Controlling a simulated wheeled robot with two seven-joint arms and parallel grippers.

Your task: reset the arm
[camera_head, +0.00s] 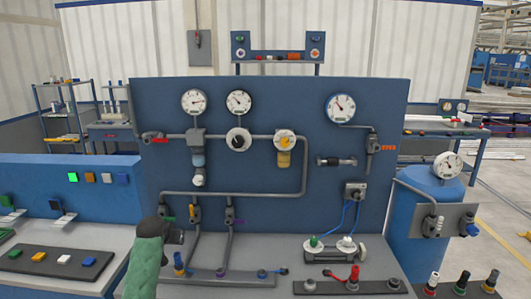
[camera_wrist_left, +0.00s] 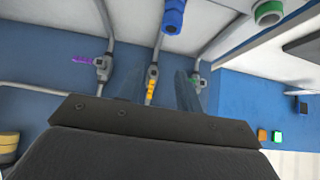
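My left arm (camera_head: 147,262) comes in from the lower left in the head view, with a green sleeve. My left gripper (camera_head: 181,237) is dark and small there, in front of the lower pipes of the blue panel. In the left wrist view my left gripper (camera_wrist_left: 157,88) shows two finger shapes with a gap between them. It appears open, with nothing held between the fingers. A yellow valve handle (camera_wrist_left: 152,84) shows behind that gap. My right arm and gripper are not in view.
The blue panel (camera_head: 345,195) carries gauges, valves and grey pipes. Base strips with coloured fittings (camera_head: 353,274) stand on the bench to the right. A dark tray (camera_head: 52,263) with coloured blocks lies at left. A blue tank (camera_head: 428,200) stands at right.

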